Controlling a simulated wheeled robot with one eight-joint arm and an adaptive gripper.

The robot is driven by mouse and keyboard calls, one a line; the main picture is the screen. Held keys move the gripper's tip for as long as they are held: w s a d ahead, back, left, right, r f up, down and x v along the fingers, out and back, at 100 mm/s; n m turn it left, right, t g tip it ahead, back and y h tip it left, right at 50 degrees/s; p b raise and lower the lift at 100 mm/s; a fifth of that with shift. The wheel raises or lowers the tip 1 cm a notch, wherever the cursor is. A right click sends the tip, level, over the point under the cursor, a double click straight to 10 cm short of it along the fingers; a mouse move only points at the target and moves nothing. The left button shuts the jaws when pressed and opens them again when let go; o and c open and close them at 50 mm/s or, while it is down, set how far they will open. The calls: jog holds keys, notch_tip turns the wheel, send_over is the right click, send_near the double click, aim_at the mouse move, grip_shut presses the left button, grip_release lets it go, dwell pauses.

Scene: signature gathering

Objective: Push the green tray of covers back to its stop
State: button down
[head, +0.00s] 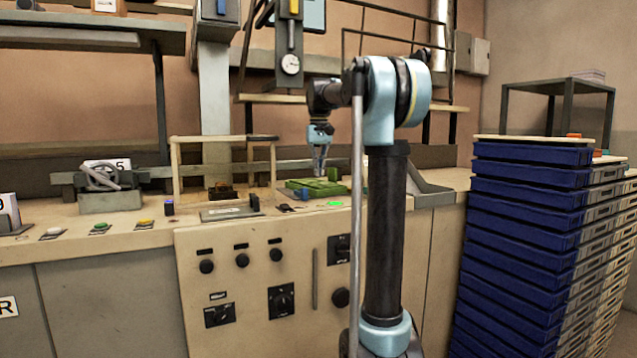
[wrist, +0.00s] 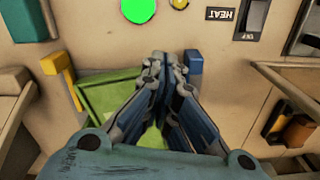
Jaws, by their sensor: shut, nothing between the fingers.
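The green tray (head: 328,190) lies on the bench top in the head view, with green pieces on or beside it. In the wrist view the tray (wrist: 97,93) is left of and behind my fingers, which hide part of it. A brighter green piece (wrist: 152,138) shows between the fingers. My gripper (head: 319,173) points down over the tray area. In the wrist view its fingertips (wrist: 162,62) are together and empty, near the tray's edge facing the buttons. I cannot tell whether they touch the tray.
A yellow post (wrist: 60,72) and a blue post (wrist: 194,66) stand on either side of the fingers. A lit green button (wrist: 138,9) and a HEAT switch (wrist: 250,18) lie at the front. A beige frame (head: 224,139) stands left of the tray. Blue crates (head: 525,210) are stacked at right.

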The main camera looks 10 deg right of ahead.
aim_at(317, 200)
notch_tip(317, 200, down, 9)
dwell(0.4)
jog(key=shift+w+a, duration=0.1)
jog(key=shift+w, duration=0.9)
